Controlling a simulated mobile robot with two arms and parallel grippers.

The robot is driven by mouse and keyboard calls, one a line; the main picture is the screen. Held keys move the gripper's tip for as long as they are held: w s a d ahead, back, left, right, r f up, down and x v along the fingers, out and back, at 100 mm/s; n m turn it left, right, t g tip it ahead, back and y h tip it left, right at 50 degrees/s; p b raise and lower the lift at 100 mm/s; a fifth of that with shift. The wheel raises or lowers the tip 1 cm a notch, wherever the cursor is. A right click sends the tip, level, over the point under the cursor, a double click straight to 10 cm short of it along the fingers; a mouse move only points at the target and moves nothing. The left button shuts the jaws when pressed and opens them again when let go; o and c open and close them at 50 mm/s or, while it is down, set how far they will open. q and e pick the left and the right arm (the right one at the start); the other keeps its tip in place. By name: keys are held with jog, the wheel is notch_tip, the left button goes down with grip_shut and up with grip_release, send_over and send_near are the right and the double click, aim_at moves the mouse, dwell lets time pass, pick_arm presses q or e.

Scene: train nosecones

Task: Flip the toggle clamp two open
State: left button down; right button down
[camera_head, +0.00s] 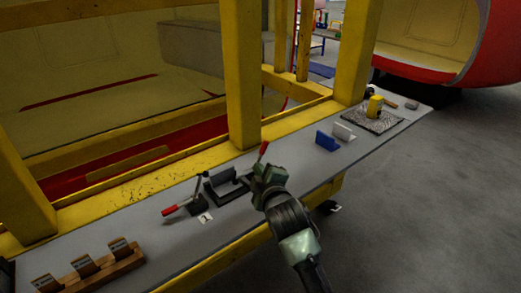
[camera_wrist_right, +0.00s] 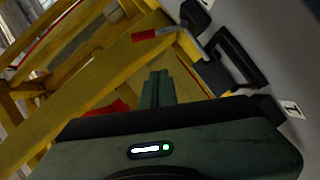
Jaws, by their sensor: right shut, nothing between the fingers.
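Two toggle clamps with red handles stand on the grey bench in the head view. The left clamp (camera_head: 197,203) has its red handle (camera_head: 173,210) lying low, pointing left. The right clamp's red handle (camera_head: 263,148) points upward just behind my right gripper (camera_head: 264,172), which hides most of that clamp's base. A black bracket (camera_head: 226,184) stands between them. In the right wrist view, my shut, empty gripper fingers (camera_wrist_right: 158,88) show beside a clamp's red handle (camera_wrist_right: 155,34) and black body (camera_wrist_right: 216,72), apart from the handle. My left gripper is not in view.
A yellow frame post (camera_head: 242,75) rises behind the bench. Wooden block holders (camera_head: 100,272) sit at the left. Blue (camera_head: 327,141) and white (camera_head: 344,132) brackets and a yellow object (camera_head: 375,106) on a mat are to the right. A white label (camera_wrist_right: 291,108) lies near the clamp.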

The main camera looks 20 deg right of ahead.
jog(key=shift+w+a+r+n+t, duration=0.1)
jog(key=shift+w+r+n+t, duration=0.1)
jog(key=shift+w+r, duration=0.25)
jog(key=shift+w+r+n+t, duration=0.1)
jog(key=shift+w+r+t, duration=0.1)
jog(key=shift+r, duration=0.3)
jog(key=shift+w, duration=0.1)
jog(key=w+d+f+p, duration=0.1)
jog(key=w+d+f, duration=0.1)
jog(key=w, duration=0.3)
jog(key=w+d+f+p, duration=0.1)
jog(key=w+d+p, duration=0.1)
jog(key=w, duration=0.3)
jog(key=shift+f, duration=0.35)
jog(key=shift+d+r, duration=0.1)
jog(key=shift+d, duration=0.05)
